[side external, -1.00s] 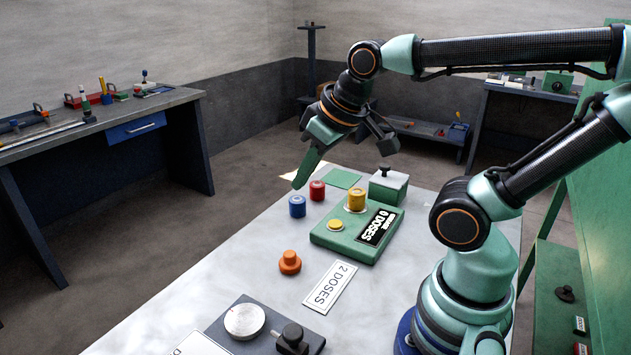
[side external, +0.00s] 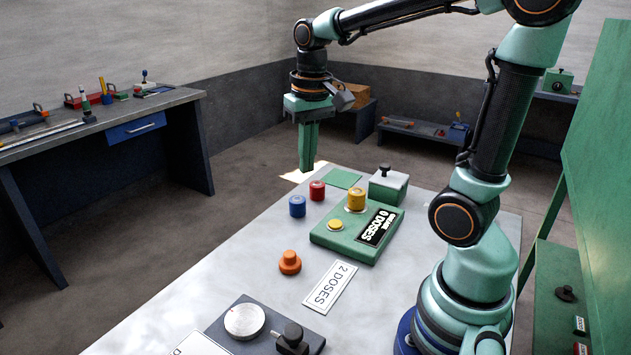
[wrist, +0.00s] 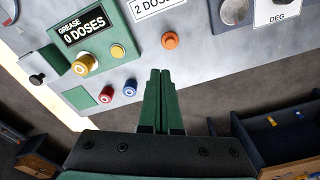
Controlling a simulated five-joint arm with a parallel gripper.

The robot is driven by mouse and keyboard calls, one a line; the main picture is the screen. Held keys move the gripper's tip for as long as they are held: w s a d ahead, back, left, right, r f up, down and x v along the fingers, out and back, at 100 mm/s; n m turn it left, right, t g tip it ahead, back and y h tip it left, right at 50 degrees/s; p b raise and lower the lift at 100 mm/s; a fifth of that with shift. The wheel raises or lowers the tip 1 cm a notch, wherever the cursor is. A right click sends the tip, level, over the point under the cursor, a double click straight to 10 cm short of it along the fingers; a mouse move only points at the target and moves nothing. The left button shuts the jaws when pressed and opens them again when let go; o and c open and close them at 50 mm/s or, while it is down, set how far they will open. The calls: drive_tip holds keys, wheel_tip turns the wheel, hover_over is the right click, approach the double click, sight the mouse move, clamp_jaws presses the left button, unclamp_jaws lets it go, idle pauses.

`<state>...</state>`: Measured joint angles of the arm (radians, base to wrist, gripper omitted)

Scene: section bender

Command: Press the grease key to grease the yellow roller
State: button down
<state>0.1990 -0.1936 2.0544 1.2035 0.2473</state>
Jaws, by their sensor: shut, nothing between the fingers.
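The yellow roller (side external: 356,199) stands upright on the green grease block (side external: 325,239); it also shows in the wrist view (wrist: 84,64). A round yellow key (side external: 335,225) sits on the block in front of it and also shows in the wrist view (wrist: 117,50). The block's black display (side external: 377,227) reads "GREASE 0 DOSES". A white card (side external: 329,287) beside the block reads "2 DOSES". My gripper (side external: 306,169) is shut and empty, pointing straight down. It appears raised, away from the key and block, behind the red and blue rollers in the side view.
A red roller (side external: 317,190) and a blue roller (side external: 297,206) stand left of the block. An orange knobbed piece (side external: 289,263) is nearer the camera. A lidded box (side external: 388,185) stands behind the block. A dark plate with a silver disc (side external: 244,321) lies in front.

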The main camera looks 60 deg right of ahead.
drive_tip(key=w+d+f+m+g+y, duration=0.1)
drive_tip(key=w+d+f+m+g, duration=0.1)
drive_tip(key=d+f+m+g, duration=0.3)
drive_tip(key=m+g+y, duration=0.2)
drive_tip(key=m+y, duration=0.1)
drive_tip(key=m, duration=0.1)
hover_over(335, 221)
drive_tip(key=shift+f, duration=2.65)
drive_tip(key=shift+f, duration=4.4)
drive_tip(key=shift+f, duration=0.15)
drive_tip(key=shift+f, duration=0.3)
